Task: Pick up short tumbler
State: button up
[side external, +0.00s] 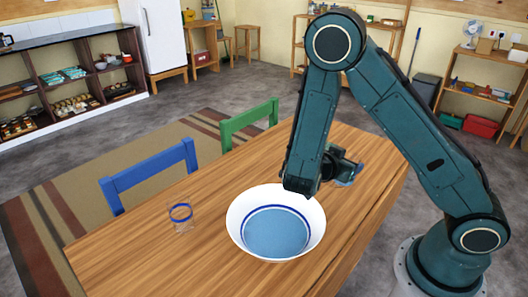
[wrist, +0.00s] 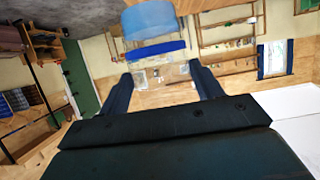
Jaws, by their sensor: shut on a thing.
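My gripper (side external: 343,167) is raised above the table, to the right of and behind the large bowl. In the wrist view, its two fingers (wrist: 163,92) are shut on a see-through tumbler (wrist: 158,72) with a dark blue band and a light blue part at its far end. In the side view that tumbler is small and mostly hidden by my gripper. A second clear tumbler (side external: 182,222) with a blue rim stands upright on the table, left of the bowl and apart from my gripper.
A large white bowl (side external: 236,222) with a blue inside stands on the wooden table (side external: 130,262). A blue chair (side external: 150,166) and a green chair (side external: 250,118) stand at the table's far edge. Bare tabletop lies around the standing tumbler and the bowl.

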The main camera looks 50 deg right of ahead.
notch_tip(320, 180, up, 8)
jog(key=shift+f, duration=0.25)
dwell(0.5)
jog(key=shift+r, duration=0.1)
dwell(0.4)
jog(key=shift+w, duration=0.1)
dwell(0.4)
